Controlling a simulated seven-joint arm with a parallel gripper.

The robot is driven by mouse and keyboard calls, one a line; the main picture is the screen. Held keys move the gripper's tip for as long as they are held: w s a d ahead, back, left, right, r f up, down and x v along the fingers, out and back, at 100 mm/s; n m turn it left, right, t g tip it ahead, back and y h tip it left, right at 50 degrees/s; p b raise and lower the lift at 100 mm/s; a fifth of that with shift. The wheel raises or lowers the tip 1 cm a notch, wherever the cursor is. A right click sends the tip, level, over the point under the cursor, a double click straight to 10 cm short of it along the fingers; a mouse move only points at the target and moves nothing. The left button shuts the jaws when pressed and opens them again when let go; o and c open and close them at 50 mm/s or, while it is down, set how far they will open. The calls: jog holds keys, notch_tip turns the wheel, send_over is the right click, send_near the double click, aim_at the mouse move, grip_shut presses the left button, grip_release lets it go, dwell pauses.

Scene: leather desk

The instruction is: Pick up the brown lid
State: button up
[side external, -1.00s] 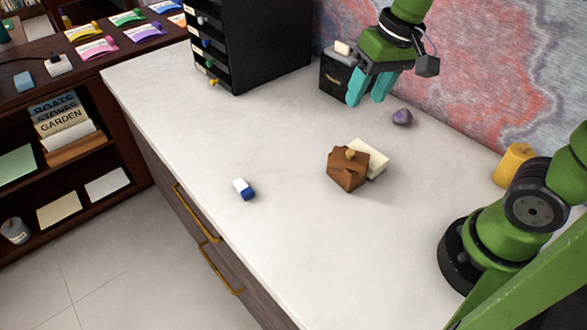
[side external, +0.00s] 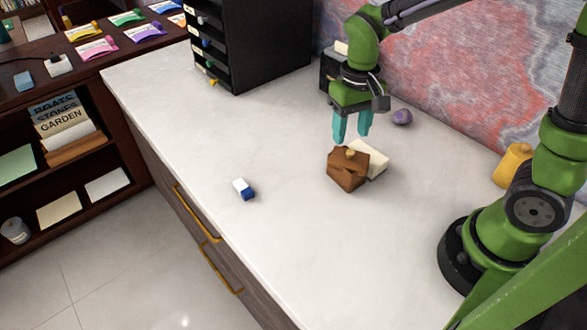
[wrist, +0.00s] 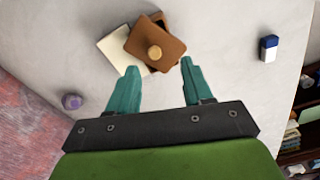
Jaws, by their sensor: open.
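The brown lid (side external: 354,158) has a small tan round knob and lies askew on top of a brown box (side external: 345,178) on the white desk top. In the wrist view the lid (wrist: 166,53) sits rotated over the box, with part of the dark box opening showing beside it. My gripper (side external: 351,138) is open and empty, above and just behind the lid, with teal fingers pointing down. In the wrist view my gripper (wrist: 158,75) has its fingers apart, with the lid just beyond the tips and the knob roughly between them.
A cream block (side external: 372,160) lies against the box. A purple stone (side external: 402,117) is behind it, a blue and white eraser (side external: 244,189) to the left. The front desk area is clear.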

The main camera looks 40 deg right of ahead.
aim_at(351, 151)
jog(key=f, duration=0.5)
jog(key=shift+s+d+f, duration=0.2)
jog(key=shift+d+f, duration=0.1)
jog(key=shift+d, duration=0.05)
grip_shut()
